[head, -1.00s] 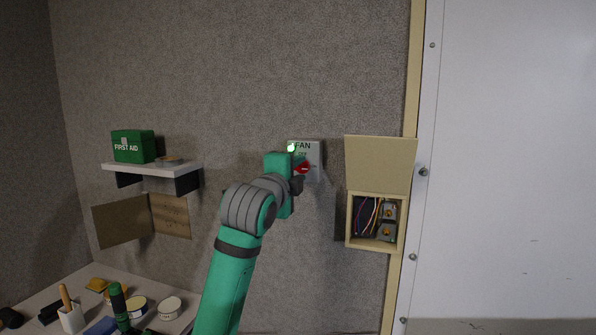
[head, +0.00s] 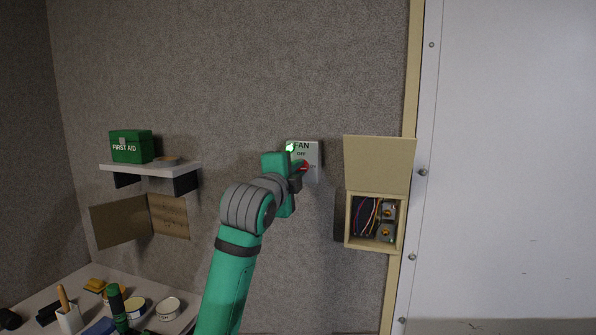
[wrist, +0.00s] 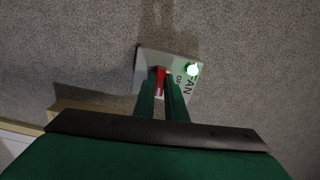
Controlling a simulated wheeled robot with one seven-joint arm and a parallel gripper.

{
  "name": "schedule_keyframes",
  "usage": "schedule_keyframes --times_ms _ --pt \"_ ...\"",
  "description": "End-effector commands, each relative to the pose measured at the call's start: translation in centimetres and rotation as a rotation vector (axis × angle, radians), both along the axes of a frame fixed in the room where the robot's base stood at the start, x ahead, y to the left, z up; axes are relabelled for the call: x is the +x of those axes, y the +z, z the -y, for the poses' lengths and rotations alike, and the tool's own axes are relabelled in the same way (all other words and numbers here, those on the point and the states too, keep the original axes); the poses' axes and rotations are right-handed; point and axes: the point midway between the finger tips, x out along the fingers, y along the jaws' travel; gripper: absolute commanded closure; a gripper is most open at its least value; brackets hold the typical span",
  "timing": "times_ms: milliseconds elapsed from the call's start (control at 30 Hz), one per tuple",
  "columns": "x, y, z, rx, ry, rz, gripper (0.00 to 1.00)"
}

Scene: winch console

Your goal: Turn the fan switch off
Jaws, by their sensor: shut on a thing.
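The fan switch (head: 313,150) is a pale wall plate marked FAN, with OFF near its middle and ON at the right. A green lamp (head: 290,147) glows at its upper left corner. Its red handle (head: 304,165) is partly hidden by my gripper in the head view. My gripper (head: 298,174) is at the plate, shut on the red handle. In the wrist view the handle (wrist: 160,78) stands between the two green fingers (wrist: 162,90). I cannot tell exactly which mark the handle points at.
An open box with wires (head: 374,222) hangs on the wall right of the switch, its lid (head: 378,163) raised. A shelf (head: 152,170) with a green first aid box (head: 131,146) is at the left. A cluttered table (head: 98,284) stands below.

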Motion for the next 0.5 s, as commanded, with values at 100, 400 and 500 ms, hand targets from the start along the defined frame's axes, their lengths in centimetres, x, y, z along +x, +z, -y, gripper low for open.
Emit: schedule_keyframes --times_ms 100,400,500 --pt "-0.04 -0.19 0.17 -0.075 -0.004 -0.029 1.00" --pt "-0.06 -0.20 0.51 -0.334 -0.007 -0.114 1.00" --pt "-0.05 -0.24 0.60 -0.424 -0.008 -0.144 1.00"
